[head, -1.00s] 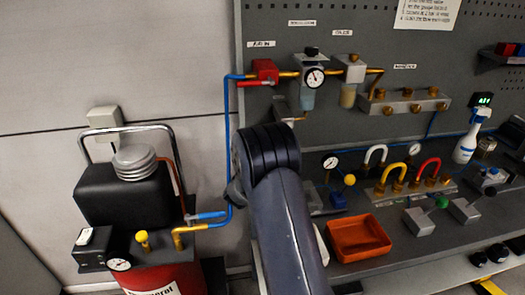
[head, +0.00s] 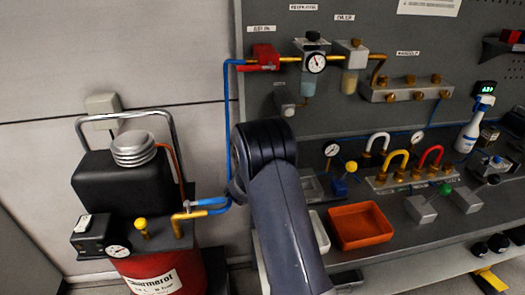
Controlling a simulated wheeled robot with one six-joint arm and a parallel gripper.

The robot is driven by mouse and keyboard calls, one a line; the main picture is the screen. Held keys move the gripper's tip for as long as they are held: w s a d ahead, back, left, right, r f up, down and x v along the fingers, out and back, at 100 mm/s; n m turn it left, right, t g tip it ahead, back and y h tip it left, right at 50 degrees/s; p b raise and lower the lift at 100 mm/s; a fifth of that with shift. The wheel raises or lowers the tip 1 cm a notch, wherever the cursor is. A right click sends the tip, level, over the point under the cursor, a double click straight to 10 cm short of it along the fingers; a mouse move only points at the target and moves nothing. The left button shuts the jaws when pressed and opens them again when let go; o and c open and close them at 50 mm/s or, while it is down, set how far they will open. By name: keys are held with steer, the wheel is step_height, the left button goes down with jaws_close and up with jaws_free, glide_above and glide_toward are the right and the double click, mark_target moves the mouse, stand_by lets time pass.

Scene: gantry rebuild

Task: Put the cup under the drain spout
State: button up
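My arm (head: 282,215) rises from the bottom middle to a dark joint (head: 262,145) in the head view. It hides what lies behind it. I cannot make out the fingers of my gripper. The filter regulator (head: 312,47) with its gauge and clear bowl (head: 308,82) is on the grey board, above and right of the joint. A small grey part with a round end (head: 288,108) shows between the bowl and my arm. I cannot tell what it is, and no drain spout is clear. I cannot identify a cup for certain.
An orange tray (head: 383,242) lies on the bench right of my arm, with a white tray (head: 320,231) partly behind the arm. Curved colored pipes (head: 397,163) and a spray bottle (head: 472,128) stand further right. A red tank unit (head: 165,262) stands at the left.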

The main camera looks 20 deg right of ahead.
steer(key=shift+f+b, duration=0.4)
steer(key=shift+f, duration=0.1)
steer(key=o, duration=1.1)
step_height(320, 180, up, 10)
steer(key=shift+r+b, duration=0.1)
steer(key=shift+b, duration=0.2)
